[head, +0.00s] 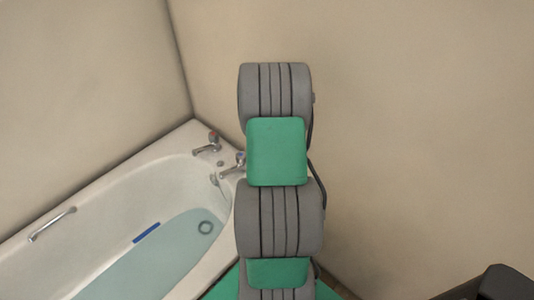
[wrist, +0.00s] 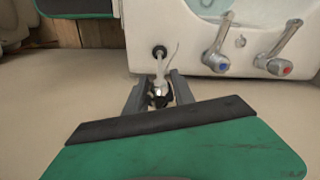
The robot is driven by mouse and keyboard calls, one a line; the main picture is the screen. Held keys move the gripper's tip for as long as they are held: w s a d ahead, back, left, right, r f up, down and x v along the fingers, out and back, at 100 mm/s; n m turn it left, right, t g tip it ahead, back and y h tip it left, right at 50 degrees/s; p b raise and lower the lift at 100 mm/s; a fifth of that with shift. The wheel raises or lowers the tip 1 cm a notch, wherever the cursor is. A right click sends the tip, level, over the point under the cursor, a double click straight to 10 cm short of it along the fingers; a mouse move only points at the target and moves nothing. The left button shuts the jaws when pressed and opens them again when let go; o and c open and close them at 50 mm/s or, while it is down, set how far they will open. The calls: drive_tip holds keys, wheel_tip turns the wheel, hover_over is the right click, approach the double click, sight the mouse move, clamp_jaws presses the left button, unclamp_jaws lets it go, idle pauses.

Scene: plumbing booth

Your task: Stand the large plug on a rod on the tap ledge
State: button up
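The large plug (wrist: 158,52) shows in the wrist view as a dark round disc with a pale middle. A pale rod (wrist: 159,68) runs from it back towards my gripper (wrist: 162,77). A chrome and black part sits between the two grey fingers, which look closed on it; the exact contact is small and blurred. The disc appears over the near edge of the white tap ledge (wrist: 190,60), left of the taps; I cannot tell whether it touches. In the head view my arm covers the gripper and plug, and the ledge shows only partly.
Two chrome taps stand on the ledge, one with a blue mark (wrist: 217,60) and one with a red mark (wrist: 284,65). The bath (head: 100,215) holds water, with a grab handle (head: 52,224) on its rim. A plain wall (head: 430,130) is close behind the ledge.

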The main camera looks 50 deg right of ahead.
drive_tip(key=o, duration=0.4)
wheel_tip(320, 180, up, 8)
drive_tip(key=shift+f, duration=0.1)
drive_tip(key=shift+f+n, duration=0.15)
drive_tip(key=shift+n, duration=0.95)
drive_tip(key=s+a+f+n+g+y, duration=0.1)
drive_tip(key=s+a+f+n, duration=0.25)
drive_tip(key=s+a, duration=0.65)
drive_tip(key=w+a+r+n+t, duration=0.1)
drive_tip(key=a+r+n, duration=0.2)
drive_tip(key=a, duration=0.5)
drive_tip(key=w+a+r+n+t, duration=0.1)
drive_tip(key=w+a+r+n, duration=0.1)
drive_tip(key=a+r, duration=0.4)
drive_tip(key=w+a+r+n+t+h, duration=0.1)
drive_tip(key=a+r+n, duration=0.3)
drive_tip(key=a, duration=0.7)
drive_tip(key=shift+w+r+n+t, duration=0.2)
drive_tip(key=shift+w+n+t, duration=0.05)
drive_tip(key=shift+w+t, duration=0.4)
